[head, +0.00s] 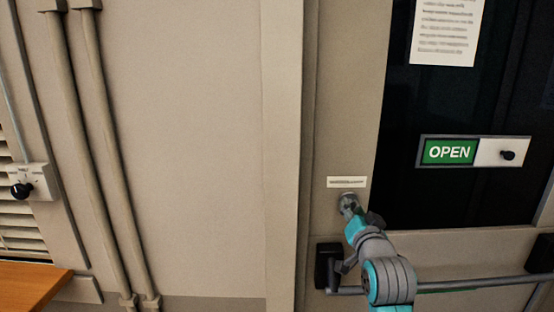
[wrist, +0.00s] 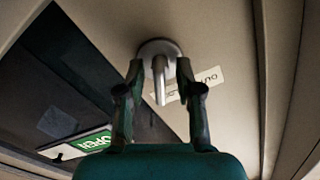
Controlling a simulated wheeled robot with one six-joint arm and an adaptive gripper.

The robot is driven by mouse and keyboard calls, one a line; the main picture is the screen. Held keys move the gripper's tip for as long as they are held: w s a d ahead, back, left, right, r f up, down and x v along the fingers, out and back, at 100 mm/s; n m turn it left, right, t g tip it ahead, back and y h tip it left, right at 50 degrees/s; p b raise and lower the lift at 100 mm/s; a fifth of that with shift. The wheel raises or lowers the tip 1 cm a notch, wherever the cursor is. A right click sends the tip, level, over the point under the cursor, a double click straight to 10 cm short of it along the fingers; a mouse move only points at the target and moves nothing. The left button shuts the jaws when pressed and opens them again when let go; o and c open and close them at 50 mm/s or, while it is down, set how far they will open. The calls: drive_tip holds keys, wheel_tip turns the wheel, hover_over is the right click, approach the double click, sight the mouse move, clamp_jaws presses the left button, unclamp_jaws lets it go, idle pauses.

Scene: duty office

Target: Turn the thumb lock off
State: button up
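The thumb lock (head: 347,199) is a round metal plate with a small turn piece on the door's left edge, under a small white label (head: 346,182). In the wrist view the thumb lock (wrist: 159,82) shows its metal turn piece pointing down in the picture, between my fingers. My gripper (wrist: 160,85) is open around the turn piece, with a gap on both sides. In the head view my gripper (head: 350,212) is at the lock and partly covers it.
A push bar (head: 470,286) with a black end bracket crosses the door below the lock. A green OPEN slider sign (head: 450,152) and a paper notice (head: 444,30) are on the dark glass. Pipes (head: 105,170), a wall dial (head: 22,189) and a wooden surface (head: 30,284) are at left.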

clamp_jaws()
drive_tip(key=n, duration=0.6)
unclamp_jaws()
drive_tip(key=s, duration=0.9)
idle(0.7)
drive_tip(key=shift+f, duration=0.1)
